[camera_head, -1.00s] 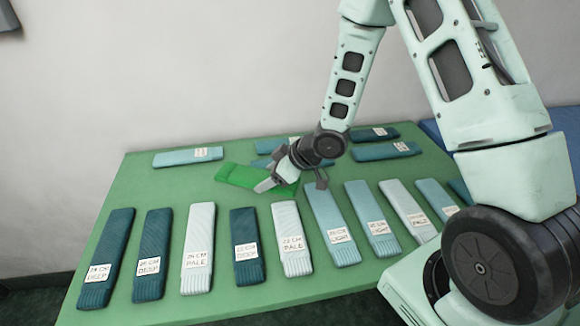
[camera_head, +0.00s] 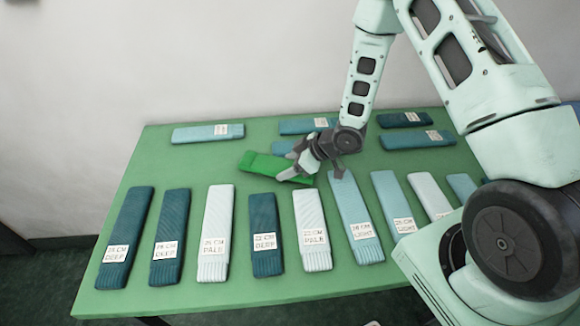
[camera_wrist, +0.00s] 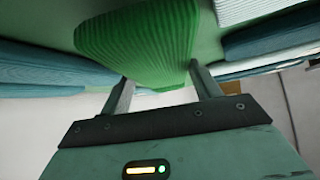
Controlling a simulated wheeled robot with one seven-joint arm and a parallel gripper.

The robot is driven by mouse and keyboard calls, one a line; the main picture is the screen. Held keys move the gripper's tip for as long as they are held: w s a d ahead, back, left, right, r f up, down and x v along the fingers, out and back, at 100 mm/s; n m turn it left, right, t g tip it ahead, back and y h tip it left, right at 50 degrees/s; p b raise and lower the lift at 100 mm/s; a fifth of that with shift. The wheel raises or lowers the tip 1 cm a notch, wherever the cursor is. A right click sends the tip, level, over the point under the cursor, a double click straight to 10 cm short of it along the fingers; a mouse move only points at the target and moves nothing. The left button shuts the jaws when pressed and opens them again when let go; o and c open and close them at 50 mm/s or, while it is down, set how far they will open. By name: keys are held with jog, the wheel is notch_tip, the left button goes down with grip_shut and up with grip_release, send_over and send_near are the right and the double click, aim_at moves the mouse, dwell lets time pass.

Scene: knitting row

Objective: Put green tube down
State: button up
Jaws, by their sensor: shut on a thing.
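The green tube (camera_head: 262,163) is a bright green ribbed knitted piece. It lies crosswise behind the front row, at or just above the table surface; I cannot tell if it touches. My gripper (camera_head: 304,172) is shut on its right part, and the fingers hide some of it. In the wrist view the green tube (camera_wrist: 140,45) sits between the two fingers of my gripper (camera_wrist: 160,82) and extends away from them.
The green table (camera_head: 150,165) holds a front row of labelled knitted tubes, from a deep teal one (camera_head: 128,235) to a pale one (camera_head: 312,230). Several more lie at the back, including a light blue one (camera_head: 195,133). Bare table shows at the left, behind the row.

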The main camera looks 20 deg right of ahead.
jog(key=shift+f, duration=0.75)
jog(key=shift+f, duration=0.15)
jog(key=o, duration=1)
